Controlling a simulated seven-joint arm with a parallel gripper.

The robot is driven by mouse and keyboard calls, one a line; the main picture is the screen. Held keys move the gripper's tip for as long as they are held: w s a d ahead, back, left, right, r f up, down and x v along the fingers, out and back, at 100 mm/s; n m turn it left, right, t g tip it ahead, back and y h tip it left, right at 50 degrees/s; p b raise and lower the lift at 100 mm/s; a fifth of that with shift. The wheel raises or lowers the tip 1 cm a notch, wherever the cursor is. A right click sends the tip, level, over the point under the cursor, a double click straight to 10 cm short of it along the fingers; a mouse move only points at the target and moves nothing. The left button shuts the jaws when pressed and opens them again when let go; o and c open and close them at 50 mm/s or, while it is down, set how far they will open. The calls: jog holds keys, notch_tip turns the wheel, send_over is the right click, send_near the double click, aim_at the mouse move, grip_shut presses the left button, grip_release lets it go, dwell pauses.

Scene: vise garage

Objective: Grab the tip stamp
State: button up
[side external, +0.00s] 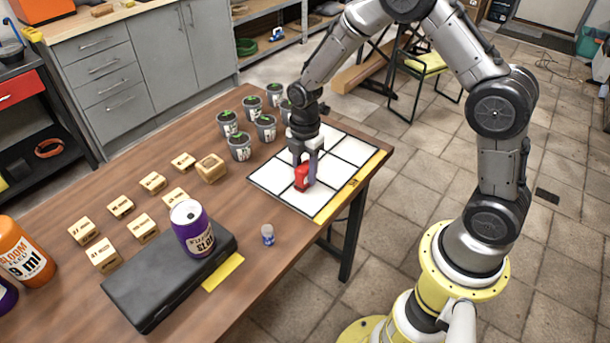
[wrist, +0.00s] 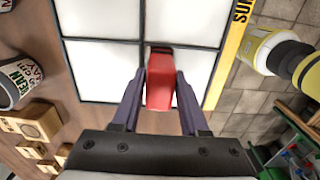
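A red block-shaped piece (side external: 302,177), likely the tip stamp, is at the near part of the white grid board (side external: 270,178). It also shows in the wrist view (wrist: 160,80), with a dark far end. No label on it can be read. My gripper (side external: 306,172) points down at the board with its two purple-grey fingers on either side of the red piece. In the wrist view my gripper (wrist: 160,78) has its fingertips very close to the piece's sides. I cannot tell whether they touch it.
Several potted seedlings (side external: 239,147) stand behind the board. A yellow strip (side external: 350,188) edges the board.

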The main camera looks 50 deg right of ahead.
grip_shut()
